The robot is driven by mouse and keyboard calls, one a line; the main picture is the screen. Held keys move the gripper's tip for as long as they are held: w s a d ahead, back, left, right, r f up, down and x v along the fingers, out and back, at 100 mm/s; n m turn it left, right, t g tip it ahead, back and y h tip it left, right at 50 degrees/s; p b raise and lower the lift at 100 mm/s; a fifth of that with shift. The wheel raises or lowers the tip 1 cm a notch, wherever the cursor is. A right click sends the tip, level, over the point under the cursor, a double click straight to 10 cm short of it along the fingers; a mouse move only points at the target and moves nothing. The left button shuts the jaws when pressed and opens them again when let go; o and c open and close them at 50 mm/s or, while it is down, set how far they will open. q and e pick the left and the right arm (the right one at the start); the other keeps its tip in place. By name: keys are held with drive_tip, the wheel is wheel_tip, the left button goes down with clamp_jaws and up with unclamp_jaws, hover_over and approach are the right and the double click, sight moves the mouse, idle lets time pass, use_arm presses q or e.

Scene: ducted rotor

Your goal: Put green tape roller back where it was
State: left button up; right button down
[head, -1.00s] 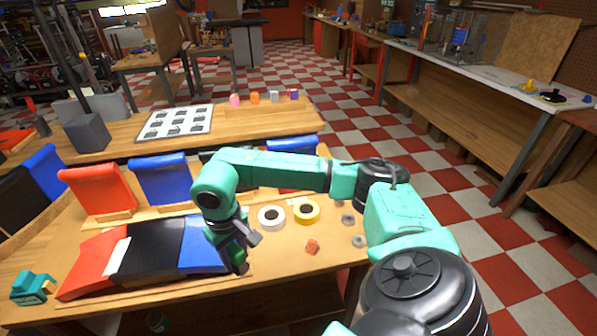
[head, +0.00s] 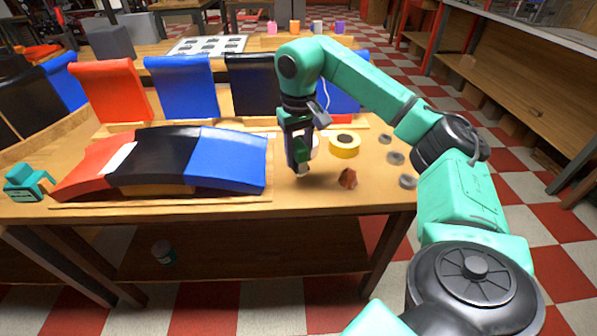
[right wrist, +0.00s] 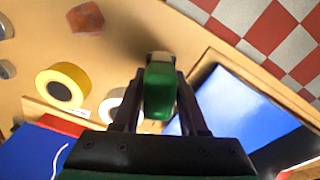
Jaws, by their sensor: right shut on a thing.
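My right gripper (head: 299,150) points down over the table, just right of the curved blue panel. It is shut on the green tape roller (head: 303,157). In the right wrist view the green roller (right wrist: 160,88) sits between the two fingers (right wrist: 160,108). The roller's lower end is close to the tabletop; I cannot tell whether it touches. A white tape roll (head: 316,148) is partly hidden behind the gripper, and it also shows in the right wrist view (right wrist: 109,107). A yellow tape roll (head: 345,145) lies to its right. My left gripper is out of view.
The red, black and blue curved panel (head: 228,160) lies on the wooden table (head: 230,207) to the left. A reddish-brown lump (head: 347,179) and grey discs (head: 396,158) lie to the right. A teal tool (head: 27,181) rests at the far left. Upright coloured panels (head: 186,88) stand behind.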

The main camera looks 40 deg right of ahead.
sight(299, 169)
drive_tip(key=shift+f, duration=2.4)
drive_tip(key=shift+a+f+b, duration=0.1)
drive_tip(key=shift+b, duration=0.2)
drive_tip(key=shift+c, duration=2.2)
unclamp_jaws()
wheel_tip(299, 169, up, 12)
drive_tip(key=p, duration=0.3)
drive_tip(key=shift+s+a+r, duration=0.1)
drive_tip(key=shift+s+r, duration=0.05)
drive_tip(key=shift+r, duration=0.05)
drive_tip(key=shift+f, duration=0.1)
